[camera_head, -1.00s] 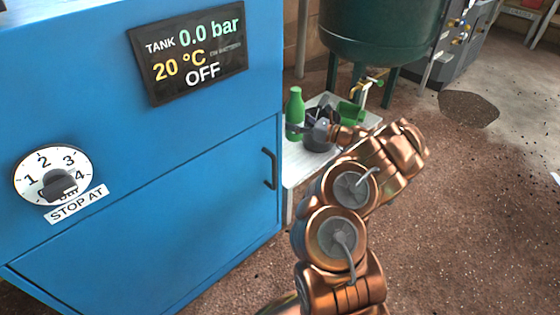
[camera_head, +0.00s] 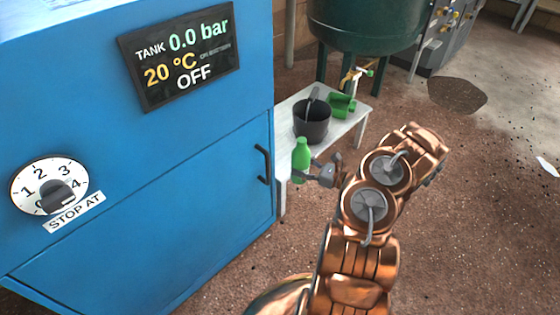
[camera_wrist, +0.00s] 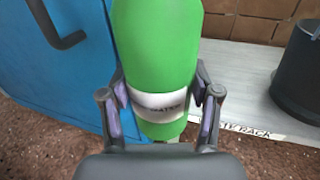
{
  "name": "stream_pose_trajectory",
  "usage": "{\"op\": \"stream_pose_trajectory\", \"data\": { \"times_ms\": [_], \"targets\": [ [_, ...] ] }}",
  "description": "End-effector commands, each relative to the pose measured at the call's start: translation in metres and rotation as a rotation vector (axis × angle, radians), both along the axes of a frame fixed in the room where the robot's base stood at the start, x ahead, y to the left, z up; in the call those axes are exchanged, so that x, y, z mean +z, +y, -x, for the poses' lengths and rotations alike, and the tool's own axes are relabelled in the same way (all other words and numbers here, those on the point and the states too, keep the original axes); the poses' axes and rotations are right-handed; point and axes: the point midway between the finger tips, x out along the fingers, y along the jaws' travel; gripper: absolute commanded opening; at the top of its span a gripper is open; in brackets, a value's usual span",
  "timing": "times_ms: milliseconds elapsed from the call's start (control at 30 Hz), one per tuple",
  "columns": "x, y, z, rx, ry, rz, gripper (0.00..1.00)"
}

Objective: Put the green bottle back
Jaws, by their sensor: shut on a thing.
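The green bottle (camera_head: 301,160) is upright in my gripper (camera_head: 314,174), in front of the white bench's near edge in the head view. In the wrist view the bottle (camera_wrist: 157,50) fills the middle, with a white label around its lower part. My gripper (camera_wrist: 160,108) has one finger on each side of the bottle at the label and is shut on it. The bottle's cap is outside the wrist view. The white bench (camera_head: 347,128) lies behind the bottle, and part of a label ending in "RACK" shows on its edge in the wrist view.
A dark bucket (camera_head: 312,130) and a green open box (camera_head: 341,105) stand on the bench. The blue cabinet (camera_head: 200,180) with a black handle is close on the left. A green tank (camera_head: 365,25) stands behind the bench. Brown floor lies open at right.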

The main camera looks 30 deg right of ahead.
Motion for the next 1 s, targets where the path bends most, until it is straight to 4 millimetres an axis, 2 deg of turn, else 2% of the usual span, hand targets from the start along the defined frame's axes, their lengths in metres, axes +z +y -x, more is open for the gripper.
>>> {"op": "stream_pose_trajectory", "data": {
  "times_ms": [100, 233, 800, 1000],
  "targets": [
    [-0.003, 0.002, 0.005, -0.004, 0.000, 0.000, 0.34],
    [-0.008, 0.002, -0.008, -0.002, 0.000, 0.002, 0.34],
    [-0.018, -0.012, -0.125, -0.002, -0.003, 0.004, 0.34],
    [-0.019, -0.014, -0.142, -0.004, 0.001, 0.001, 0.34]
  ]
}}
